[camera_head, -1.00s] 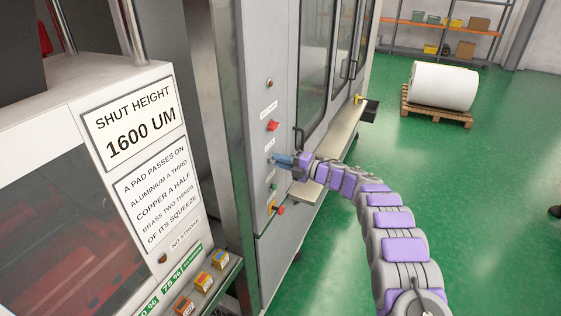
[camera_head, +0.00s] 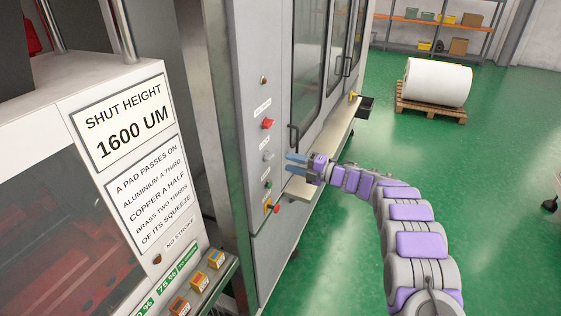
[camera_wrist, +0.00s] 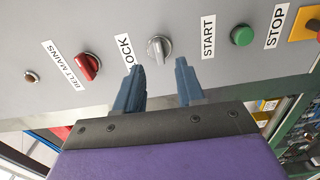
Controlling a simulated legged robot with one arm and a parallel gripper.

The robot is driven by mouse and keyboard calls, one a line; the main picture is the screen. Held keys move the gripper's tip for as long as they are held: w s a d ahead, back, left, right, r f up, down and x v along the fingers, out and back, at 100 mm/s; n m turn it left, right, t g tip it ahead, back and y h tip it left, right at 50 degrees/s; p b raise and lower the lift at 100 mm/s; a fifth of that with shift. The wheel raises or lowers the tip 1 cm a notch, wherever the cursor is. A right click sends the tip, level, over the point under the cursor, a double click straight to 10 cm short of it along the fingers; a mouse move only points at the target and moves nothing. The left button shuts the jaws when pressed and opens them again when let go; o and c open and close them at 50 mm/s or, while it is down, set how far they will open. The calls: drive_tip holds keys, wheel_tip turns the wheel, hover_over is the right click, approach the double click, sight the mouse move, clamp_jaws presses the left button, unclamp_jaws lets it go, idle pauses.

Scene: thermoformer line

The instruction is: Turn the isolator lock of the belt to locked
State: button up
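The isolator lock is a small grey knob (camera_wrist: 158,49) beside a label ending in "OCK" (camera_wrist: 128,50) in the wrist view. Its ridge runs roughly up and down in that picture. In the head view the knob (camera_head: 268,156) sits on the grey panel between the red switch and the green button. My gripper (camera_wrist: 159,65) is open and empty, its two blue fingers apart, with the knob in line with the gap between them. In the head view my gripper (camera_head: 289,163) is just right of the panel face, apart from the knob.
The red belt mains switch (camera_wrist: 87,66) sits to one side of the lock. The green start button (camera_wrist: 241,35) and the stop button on its yellow plate (camera_wrist: 308,22) sit to the other. A door handle (camera_head: 294,138) and a ledge (camera_head: 303,189) are near my gripper.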

drive_tip(key=v, duration=1.1)
drive_tip(key=shift+w+d+r, duration=0.1)
drive_tip(key=shift+w+d, duration=0.05)
drive_tip(key=shift+w, duration=0.05)
drive_tip(key=w+d+r+m+t+h+b, duration=0.3)
drive_tip(key=w+d+r+m+t+h, duration=0.3)
drive_tip(key=d+r+m+t+h, duration=0.45)
drive_tip(key=s+d+f+m+g+h+b, duration=0.1)
drive_tip(key=s+d+m+g+h, duration=0.3)
drive_tip(key=s+m, duration=0.45)
drive_tip(key=s+d+f+m+g+h+b, duration=0.1)
drive_tip(key=s+d+m+g+h+b, duration=0.15)
drive_tip(key=s+d+m+h, duration=0.6)
drive_tip(key=s+a+f+m+g+y, duration=0.1)
drive_tip(key=s+a+f+g, duration=0.3)
drive_tip(key=s, duration=1.1)
drive_tip(key=s+a+f+m+g+y+b, duration=0.1)
drive_tip(key=s+a, duration=0.6)
drive_tip(key=s, duration=0.9)
drive_tip(key=s+a+f+m+g+y+b, duration=0.1)
drive_tip(key=s+a+f+g+y, duration=0.3)
drive_tip(key=s, duration=1.1)
wheel_tip(320, 180, down, 4)
drive_tip(key=a+m+g, duration=0.1)
drive_tip(key=a+g, duration=0.1)
drive_tip(key=g, duration=0.1)
drive_tip(key=shift+s+a, duration=0.15)
